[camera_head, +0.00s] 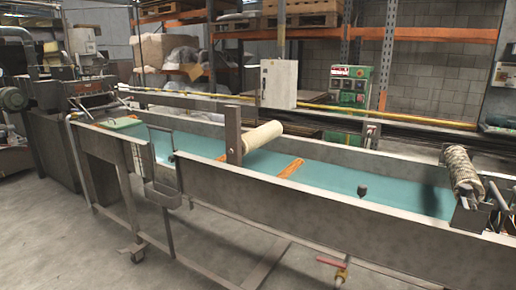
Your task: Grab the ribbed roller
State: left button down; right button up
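The ribbed roller (460,166) is a beige-grey cylinder with a ridged surface at the right end of the long trough. It lies tilted over the trough, its near end lower and by a dark bracket with metal rods at the near wall. Neither of my grippers shows in the head view. Nothing is seen touching the roller except the machine's own parts.
A long metal trough (285,195) with a teal bottom (330,178) crosses the view. A smooth cream roller (262,135) sits mid-trough by an upright post (233,135). A grey box (279,83) and a green control panel (350,87) stand behind. Floor in front is open.

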aim_at(460, 170)
jog(key=z, duration=1.3)
jog(key=i+l+z, duration=0.1)
jog(key=i+z, duration=0.65)
jog(key=i+j, duration=0.05)
